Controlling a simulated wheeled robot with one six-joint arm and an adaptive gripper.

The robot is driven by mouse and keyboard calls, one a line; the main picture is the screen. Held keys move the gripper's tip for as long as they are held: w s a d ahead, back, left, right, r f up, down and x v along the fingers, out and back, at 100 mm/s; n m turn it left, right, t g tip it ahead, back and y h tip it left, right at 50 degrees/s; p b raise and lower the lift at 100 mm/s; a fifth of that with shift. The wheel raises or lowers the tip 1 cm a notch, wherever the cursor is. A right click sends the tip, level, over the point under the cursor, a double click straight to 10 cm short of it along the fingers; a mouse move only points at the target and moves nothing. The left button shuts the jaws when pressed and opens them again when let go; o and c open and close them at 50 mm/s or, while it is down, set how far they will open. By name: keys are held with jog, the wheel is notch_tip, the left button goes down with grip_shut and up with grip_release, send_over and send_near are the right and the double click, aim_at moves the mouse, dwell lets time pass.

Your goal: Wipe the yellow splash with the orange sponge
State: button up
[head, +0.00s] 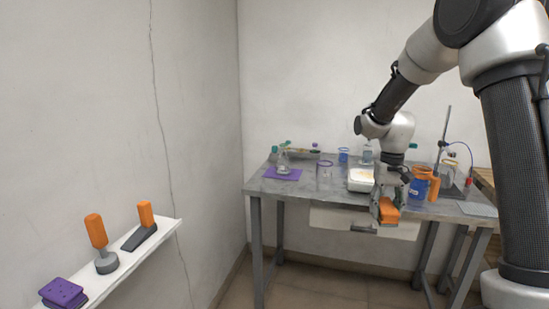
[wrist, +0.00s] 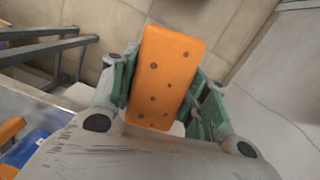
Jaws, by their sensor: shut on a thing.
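My gripper (head: 386,208) is shut on the orange sponge (head: 389,212), in front of the grey table's front edge. In the wrist view the sponge (wrist: 163,75) sits between the two green-padded fingers, with dark pores on its face. Floor tiles show beyond it. I cannot make out a yellow splash for certain in either view; a pale tray (head: 361,183) on the table behind the gripper has a yellowish patch on top, partly hidden by my arm.
A purple mat (head: 283,174) with a flask lies at the table's left. A blue container (head: 420,182) and a stand (head: 447,150) are at the right. A wall shelf (head: 125,262) at left holds orange-handled tools and a purple sponge (head: 63,292). The drawer front (head: 335,218) lies below the tabletop.

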notch_tip(320, 180, down, 13)
jog(key=a+n, duration=0.1)
jog(key=a, duration=0.1)
jog(key=shift+w+a, duration=0.3)
jog(key=shift+w, duration=0.15)
jog(key=shift+r, duration=0.1)
